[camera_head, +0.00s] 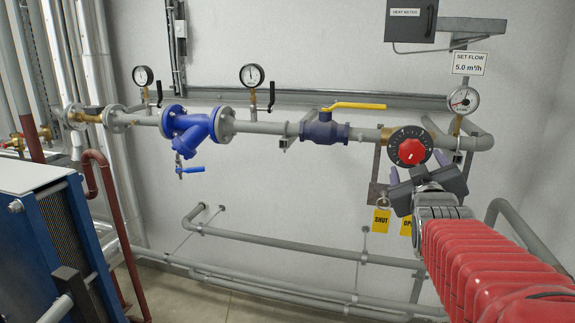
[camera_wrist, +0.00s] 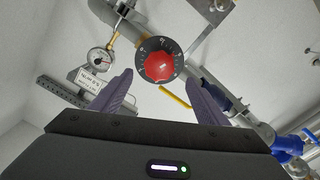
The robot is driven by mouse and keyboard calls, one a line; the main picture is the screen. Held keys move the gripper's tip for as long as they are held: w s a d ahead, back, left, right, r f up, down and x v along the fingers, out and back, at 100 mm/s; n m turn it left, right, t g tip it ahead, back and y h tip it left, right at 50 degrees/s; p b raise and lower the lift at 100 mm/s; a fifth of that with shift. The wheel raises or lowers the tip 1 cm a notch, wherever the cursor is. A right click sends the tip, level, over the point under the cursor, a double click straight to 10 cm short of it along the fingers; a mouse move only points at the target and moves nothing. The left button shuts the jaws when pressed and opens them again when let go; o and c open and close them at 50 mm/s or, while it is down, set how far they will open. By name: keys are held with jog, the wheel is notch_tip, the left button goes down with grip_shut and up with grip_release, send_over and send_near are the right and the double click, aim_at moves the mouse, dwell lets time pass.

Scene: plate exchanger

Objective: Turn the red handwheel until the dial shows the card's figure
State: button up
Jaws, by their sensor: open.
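The red handwheel (camera_head: 411,151) sits on a black ring with white marks, on the grey pipe at the right. It shows in the upper middle of the wrist view (camera_wrist: 159,66). The round dial (camera_head: 463,100) with a white face is above and right of it; its reading is too small to tell. It also shows in the wrist view (camera_wrist: 101,60). The card (camera_head: 470,63) above the dial reads "SET FLOW 5.0 m³/h". My gripper (camera_head: 417,167) is open and empty, just below and in front of the handwheel. Its fingers (camera_wrist: 159,84) point towards the handwheel, apart from it.
A yellow-handled valve (camera_head: 325,131) and a blue strainer (camera_head: 190,130) are on the same pipe to the left. Yellow tags (camera_head: 381,221) hang below the handwheel. A grey meter box (camera_head: 410,20) is above. Lower pipes (camera_head: 300,244) run along the wall.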

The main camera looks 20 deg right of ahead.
jog(key=shift+v, duration=2.1)
jog(key=shift+w, duration=0.1)
jog(key=s+a+f+g+y, duration=0.2)
jog(key=a+f+g+y, duration=0.3)
jog(key=a+f, duration=1)
jog(key=s+a+f+g+y, duration=0.2)
jog(key=s+a+f, duration=0.2)
jog(key=a, duration=0.3)
jog(key=s+a+f+n+g+y, duration=0.1)
jog(key=s+a+f+g+y, duration=0.1)
jog(key=s+a, duration=0.5)
notch_tip(320, 180, down, 2)
jog(key=shift+s+a+f+y, duration=0.15)
jog(key=shift+s+a+y, duration=0.1)
jog(key=shift+a+y, duration=0.2)
